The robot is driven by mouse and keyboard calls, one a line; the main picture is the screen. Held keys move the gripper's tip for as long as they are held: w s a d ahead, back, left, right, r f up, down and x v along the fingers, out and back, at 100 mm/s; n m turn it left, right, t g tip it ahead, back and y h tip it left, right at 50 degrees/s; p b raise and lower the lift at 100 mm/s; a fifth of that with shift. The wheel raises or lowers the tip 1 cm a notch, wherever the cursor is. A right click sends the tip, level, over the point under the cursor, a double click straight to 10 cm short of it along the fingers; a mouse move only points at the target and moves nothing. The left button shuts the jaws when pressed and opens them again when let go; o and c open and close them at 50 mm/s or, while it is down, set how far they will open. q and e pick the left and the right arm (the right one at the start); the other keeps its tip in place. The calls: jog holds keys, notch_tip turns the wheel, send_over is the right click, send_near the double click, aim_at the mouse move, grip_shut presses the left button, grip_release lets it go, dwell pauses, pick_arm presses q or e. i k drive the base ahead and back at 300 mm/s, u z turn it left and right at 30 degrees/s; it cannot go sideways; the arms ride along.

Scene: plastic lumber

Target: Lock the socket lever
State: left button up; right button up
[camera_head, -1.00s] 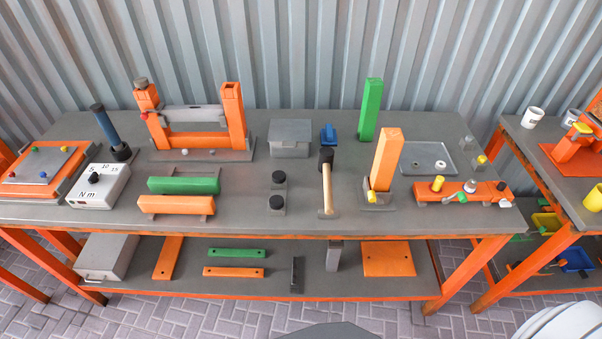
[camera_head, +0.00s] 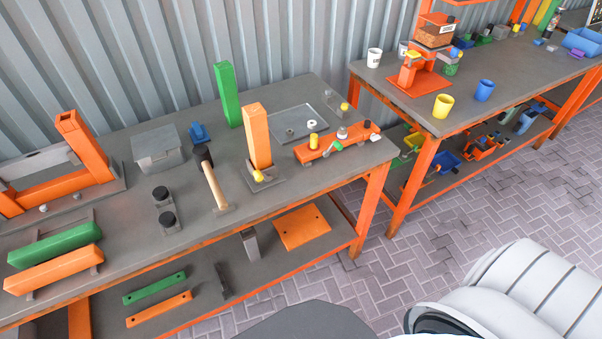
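An orange post (camera_head: 257,136) stands upright in a grey socket base (camera_head: 272,183) near the front edge of the workbench. A small yellow knob (camera_head: 258,176) shows low on the front of the post and looks like the end of the socket lever. I cannot tell from this distance whether the lever is locked. Neither of my grippers is in view. A white ribbed part of my own body fills the lower right corner.
A wooden-handled mallet (camera_head: 212,180) lies left of the socket. A green post (camera_head: 228,95) stands behind it. An orange bar with small fittings (camera_head: 320,150) lies to its right. A second bench (camera_head: 400,95) stands at right, with paved floor (camera_head: 420,235) in front.

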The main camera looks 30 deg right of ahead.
aim_at(258, 176)
jog(key=z, duration=0.1)
jog(key=k, duration=0.45)
jog(key=z, duration=0.45)
jog(key=i, duration=0.5)
jog(key=z, duration=1.25)
jog(key=k, duration=0.45)
jog(key=z, duration=0.1)
